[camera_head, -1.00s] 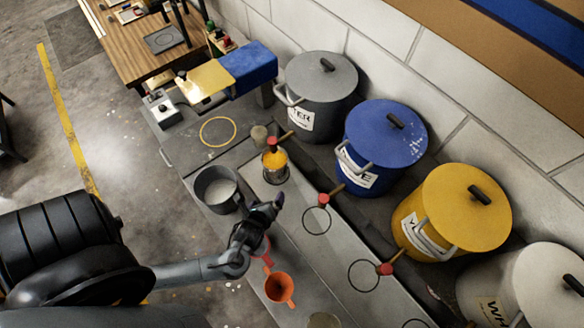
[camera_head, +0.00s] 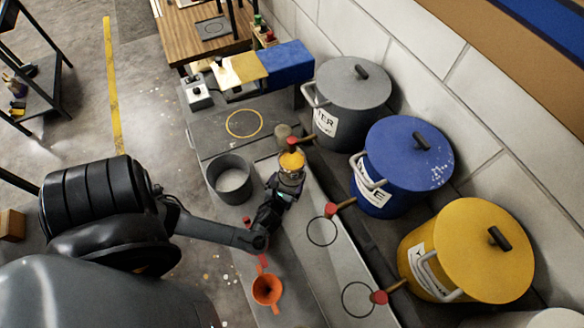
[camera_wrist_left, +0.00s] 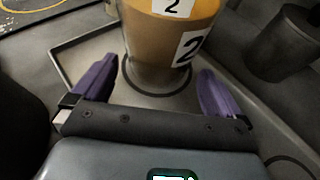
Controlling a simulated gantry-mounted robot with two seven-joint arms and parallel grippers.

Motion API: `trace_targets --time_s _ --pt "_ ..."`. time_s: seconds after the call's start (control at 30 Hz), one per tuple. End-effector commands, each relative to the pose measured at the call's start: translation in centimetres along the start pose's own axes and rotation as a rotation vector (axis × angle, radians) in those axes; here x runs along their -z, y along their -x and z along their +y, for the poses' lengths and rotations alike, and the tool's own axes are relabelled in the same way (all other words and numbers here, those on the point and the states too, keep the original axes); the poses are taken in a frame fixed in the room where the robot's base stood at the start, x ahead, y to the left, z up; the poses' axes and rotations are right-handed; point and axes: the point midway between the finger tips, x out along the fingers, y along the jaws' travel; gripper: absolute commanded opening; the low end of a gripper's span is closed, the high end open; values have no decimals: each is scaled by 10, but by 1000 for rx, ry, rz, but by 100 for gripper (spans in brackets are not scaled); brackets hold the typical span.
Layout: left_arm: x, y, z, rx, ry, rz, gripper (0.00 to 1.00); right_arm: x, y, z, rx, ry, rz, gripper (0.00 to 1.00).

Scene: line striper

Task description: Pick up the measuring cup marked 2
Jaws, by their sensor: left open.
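The measuring cup marked 2 (camera_head: 291,160) stands on the metal tray below the red-tipped tap, yellow-orange inside. In the left wrist view the amber cup (camera_wrist_left: 168,45) stands upright within a dark ring, with "2" labels on its top and side. My left gripper (camera_head: 285,184) is at the near side of the cup. Its purple fingers (camera_wrist_left: 153,82) are open, one to each side of the cup's near face, with a visible gap; I see no grip on it. The gripper partly hides the cup's lower part in the head view. My right gripper is not in view.
A grey pot (camera_head: 231,181) stands close left of the gripper, and an orange funnel (camera_head: 267,289) lies nearer. Grey, blue (camera_head: 405,150) and yellow (camera_head: 485,245) lidded drums line the wall. Empty rings mark the tray.

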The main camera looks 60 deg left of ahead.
Motion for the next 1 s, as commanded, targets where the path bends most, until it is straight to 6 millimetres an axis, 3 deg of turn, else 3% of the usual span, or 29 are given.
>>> trace_targets --time_s 0.4,0.7,1.0 --pt "2 -46 2 1 0 -1 100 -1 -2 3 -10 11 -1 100" --pt "2 -49 2 1 1 1 100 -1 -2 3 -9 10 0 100" --pt "2 -49 2 1 1 1 56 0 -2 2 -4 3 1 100"
